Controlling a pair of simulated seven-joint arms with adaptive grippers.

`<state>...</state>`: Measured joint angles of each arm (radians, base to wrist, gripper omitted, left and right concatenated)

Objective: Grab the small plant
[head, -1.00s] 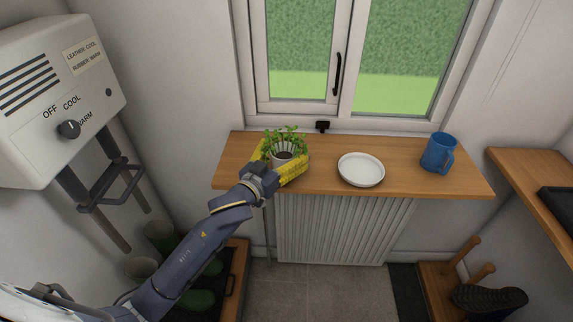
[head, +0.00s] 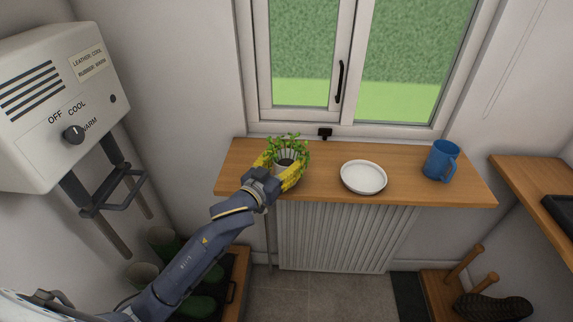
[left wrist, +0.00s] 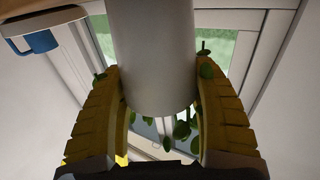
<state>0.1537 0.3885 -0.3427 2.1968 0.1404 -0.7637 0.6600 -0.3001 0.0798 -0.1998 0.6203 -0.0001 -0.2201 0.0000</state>
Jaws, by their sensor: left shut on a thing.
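The small plant (head: 289,143) has green leaves in a pale pot and is at the left part of the wooden windowsill. My left gripper (head: 279,174) has its yellow fingers on both sides of the pot and is shut on it. In the left wrist view the white pot (left wrist: 150,60) fills the middle between the two yellow fingers (left wrist: 160,115), with leaves showing past its rim. The gripper hides the pot's lower part in the head view, so I cannot tell whether it touches the sill. My right gripper is not in view.
A white saucer (head: 363,177) lies on the wooden sill (head: 320,160), right of the plant. A blue mug (head: 441,160) stands near the sill's right end. The window (head: 345,70) is behind. A dryer box (head: 60,100) hangs at left, with boots (head: 200,303) below.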

